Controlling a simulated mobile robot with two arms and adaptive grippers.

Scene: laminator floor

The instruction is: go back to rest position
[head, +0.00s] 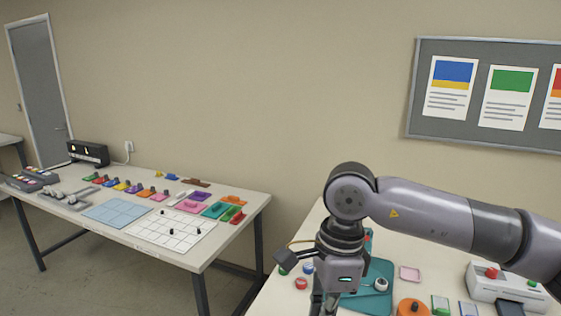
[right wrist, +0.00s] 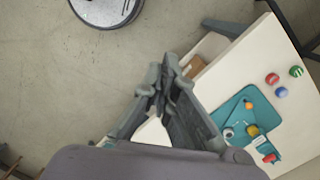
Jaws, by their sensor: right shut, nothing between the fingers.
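My right arm comes in from the right in the head view, and its gripper (head: 325,304) points down, with the fingertips cut off at the bottom edge. In the right wrist view the right gripper (right wrist: 166,72) is shut, with its fingers together and nothing between them. It is seen over the floor and the near edge of the white table (right wrist: 217,84), clear of the objects there. My left gripper is not in view.
The near table (head: 310,235) holds a teal tray (head: 381,271), an orange round object (head: 412,307), a white machine with a red knob (head: 508,281) and small coloured pieces. A second table (head: 238,190) stands left with colourful parts. A round grey base (right wrist: 104,8) stands on the floor.

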